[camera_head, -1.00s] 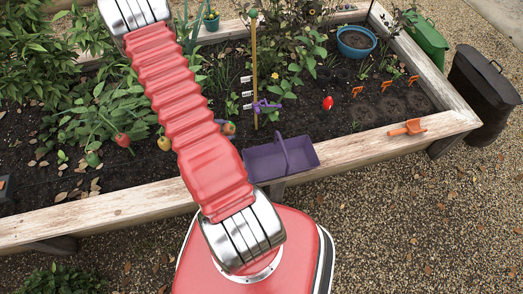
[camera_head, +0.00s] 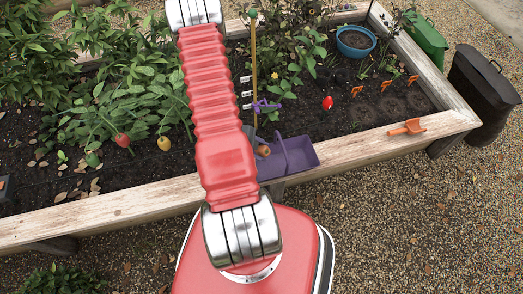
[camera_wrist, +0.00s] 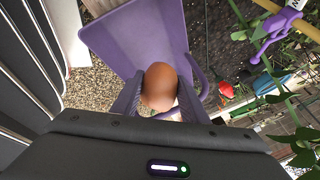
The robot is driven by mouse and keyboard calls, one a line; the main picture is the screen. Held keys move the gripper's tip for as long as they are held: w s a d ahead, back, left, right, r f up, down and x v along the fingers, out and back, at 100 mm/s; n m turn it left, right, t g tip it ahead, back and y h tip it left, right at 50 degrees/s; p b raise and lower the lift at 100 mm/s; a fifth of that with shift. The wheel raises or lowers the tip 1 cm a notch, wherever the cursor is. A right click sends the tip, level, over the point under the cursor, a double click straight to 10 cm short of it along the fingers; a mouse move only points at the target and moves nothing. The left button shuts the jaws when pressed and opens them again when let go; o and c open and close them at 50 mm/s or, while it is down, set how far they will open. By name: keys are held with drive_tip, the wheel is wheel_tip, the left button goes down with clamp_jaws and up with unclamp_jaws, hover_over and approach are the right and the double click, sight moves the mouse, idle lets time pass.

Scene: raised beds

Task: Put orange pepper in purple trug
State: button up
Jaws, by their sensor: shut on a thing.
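The purple trug (camera_head: 303,158) sits on the front board of the raised bed, its handle arching over it. The orange pepper (camera_head: 263,151), round and brownish orange, shows at the trug's left end, partly hidden by my arm. In the wrist view my gripper (camera_wrist: 161,98) is shut on the orange pepper (camera_wrist: 160,84), with a finger on each side. The purple trug (camera_wrist: 112,43) lies beyond the pepper there. I cannot tell whether the pepper is above the trug's rim or inside it.
A red fruit (camera_head: 327,103) lies on the soil, with a blue bowl (camera_head: 356,41) behind. An orange hand trowel (camera_head: 407,127) rests on the board at right. A yellow stake (camera_head: 254,70) and leafy plants stand behind the trug. A large brownish shape in the wrist view is unclear.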

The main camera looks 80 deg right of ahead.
drive_tip(key=shift+f, duration=5.85)
drive_tip(key=o, duration=1.3)
drive_tip(key=shift+r, duration=0.1)
drive_tip(key=shift+r, duration=5.95)
